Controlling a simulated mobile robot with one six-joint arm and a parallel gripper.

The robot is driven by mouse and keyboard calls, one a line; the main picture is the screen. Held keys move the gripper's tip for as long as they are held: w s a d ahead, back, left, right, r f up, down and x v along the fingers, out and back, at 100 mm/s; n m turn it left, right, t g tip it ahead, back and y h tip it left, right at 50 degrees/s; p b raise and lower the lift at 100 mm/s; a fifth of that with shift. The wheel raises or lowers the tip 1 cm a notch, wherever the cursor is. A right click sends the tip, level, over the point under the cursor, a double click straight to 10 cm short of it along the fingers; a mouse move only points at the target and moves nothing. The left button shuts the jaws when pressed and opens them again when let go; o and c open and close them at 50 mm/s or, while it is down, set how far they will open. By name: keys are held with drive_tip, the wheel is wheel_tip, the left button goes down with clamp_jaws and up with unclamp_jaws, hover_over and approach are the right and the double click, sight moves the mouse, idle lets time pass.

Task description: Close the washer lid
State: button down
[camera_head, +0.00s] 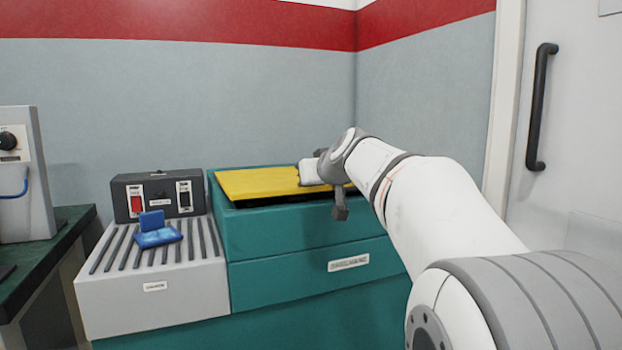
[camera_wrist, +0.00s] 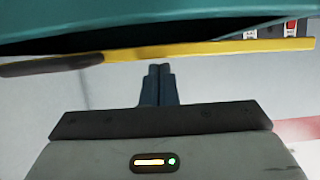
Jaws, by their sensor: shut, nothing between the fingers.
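The yellow washer lid (camera_head: 258,182) lies nearly flat over the teal washer (camera_head: 290,235), with a dark gap under its near edge. The wrist view seems upside down; there the lid (camera_wrist: 210,49) shows edge-on, tilted, with a wedge-shaped dark gap between it and the washer body (camera_wrist: 120,20). A dark handle (camera_wrist: 45,65) sits at the lid's left end there. My gripper (camera_wrist: 158,68) is shut and empty, its tips close to the lid's outer side; I cannot tell whether they touch. In the head view, my arm's wrist hides the fingers and the lid's right part.
Left of the washer is a grey ribbed counter (camera_head: 155,288) with a blue object (camera_head: 155,232) on it. A dark switch box (camera_head: 160,195) stands behind. A dark green bench (camera_head: 45,255) is at far left. A door with a black handle (camera_head: 541,105) is at right.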

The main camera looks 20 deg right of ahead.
idle(0.4)
wheel_tip(320, 180, up, 5)
drive_tip(key=p, duration=0.4)
drive_tip(key=s+f+b, duration=0.2)
drive_tip(key=s+f, duration=0.2)
drive_tip(key=s, duration=0.5)
drive_tip(key=s+a+r+g+p, duration=0.1)
drive_tip(key=s+a+g+p, duration=0.1)
drive_tip(key=s+p, duration=0.6)
drive_tip(key=s+a+r+g+h+p, duration=0.1)
drive_tip(key=s+a+r+g+p, duration=0.1)
drive_tip(key=s+g+p, duration=0.3)
drive_tip(key=s+a+r+m+g+p, duration=0.1)
drive_tip(key=s+g+p, duration=0.3)
drive_tip(key=s+p, duration=0.8)
drive_tip(key=a+r+p, duration=0.1)
drive_tip(key=p, duration=1)
drive_tip(key=shift+s+r+p, duration=0.15)
drive_tip(key=shift+s+p, duration=0.1)
drive_tip(key=shift+p, duration=0.15)
